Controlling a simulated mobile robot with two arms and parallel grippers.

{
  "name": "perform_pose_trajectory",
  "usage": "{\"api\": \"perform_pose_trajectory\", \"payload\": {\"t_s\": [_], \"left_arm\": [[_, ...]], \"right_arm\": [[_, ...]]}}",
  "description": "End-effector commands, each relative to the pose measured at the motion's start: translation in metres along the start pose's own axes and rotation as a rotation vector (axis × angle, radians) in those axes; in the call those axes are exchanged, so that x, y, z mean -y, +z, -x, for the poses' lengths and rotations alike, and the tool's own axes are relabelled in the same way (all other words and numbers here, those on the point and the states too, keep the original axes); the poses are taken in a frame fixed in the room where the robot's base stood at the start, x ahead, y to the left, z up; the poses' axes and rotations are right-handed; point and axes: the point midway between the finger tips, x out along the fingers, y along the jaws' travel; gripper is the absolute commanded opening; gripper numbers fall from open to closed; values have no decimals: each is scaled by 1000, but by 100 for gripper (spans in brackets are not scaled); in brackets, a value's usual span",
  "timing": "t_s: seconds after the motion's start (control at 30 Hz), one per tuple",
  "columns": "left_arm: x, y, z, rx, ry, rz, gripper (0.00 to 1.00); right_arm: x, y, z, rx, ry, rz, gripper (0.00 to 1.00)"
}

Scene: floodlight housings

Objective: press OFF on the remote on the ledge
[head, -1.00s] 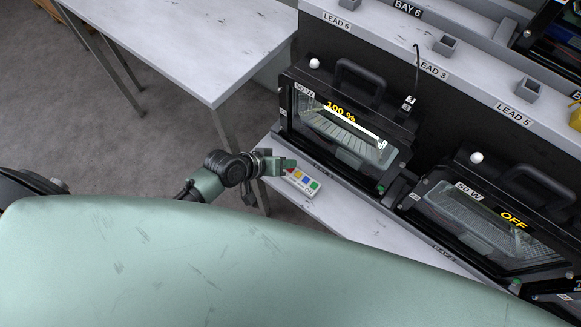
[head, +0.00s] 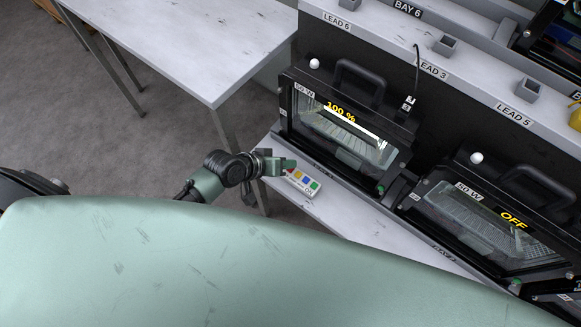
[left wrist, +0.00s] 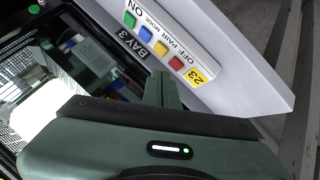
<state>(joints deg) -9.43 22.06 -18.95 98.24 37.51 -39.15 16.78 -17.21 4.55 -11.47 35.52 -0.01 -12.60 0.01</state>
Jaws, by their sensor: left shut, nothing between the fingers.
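The remote (head: 305,185) is a small white box on the ledge (head: 345,216), below the lit floodlight. In the left wrist view the remote (left wrist: 185,28) has a row of green, blue and yellow buttons and a red OFF button (left wrist: 176,63), with a yellow 23 label beside it. My left gripper (head: 291,164) is shut and empty, its tips at the red-button end of the remote. In the left wrist view its finger (left wrist: 160,88) ends close beside the red button; I cannot tell whether it touches. My right gripper is not in view.
The floodlight (head: 340,125) behind the remote reads 100 %. Another floodlight (head: 495,220) to the right reads OFF. A shelf (head: 470,75) with lead labels runs above them. A grey-white table (head: 190,40) stands at the back left, with open floor beneath.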

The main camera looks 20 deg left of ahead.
Motion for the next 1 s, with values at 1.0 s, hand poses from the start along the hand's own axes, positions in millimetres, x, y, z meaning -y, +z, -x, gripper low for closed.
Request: {"api": "perform_pose_trajectory", "payload": {"t_s": [1.0], "left_arm": [[4,4,-6,0,0,0,0]], "right_arm": [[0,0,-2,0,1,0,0]]}}
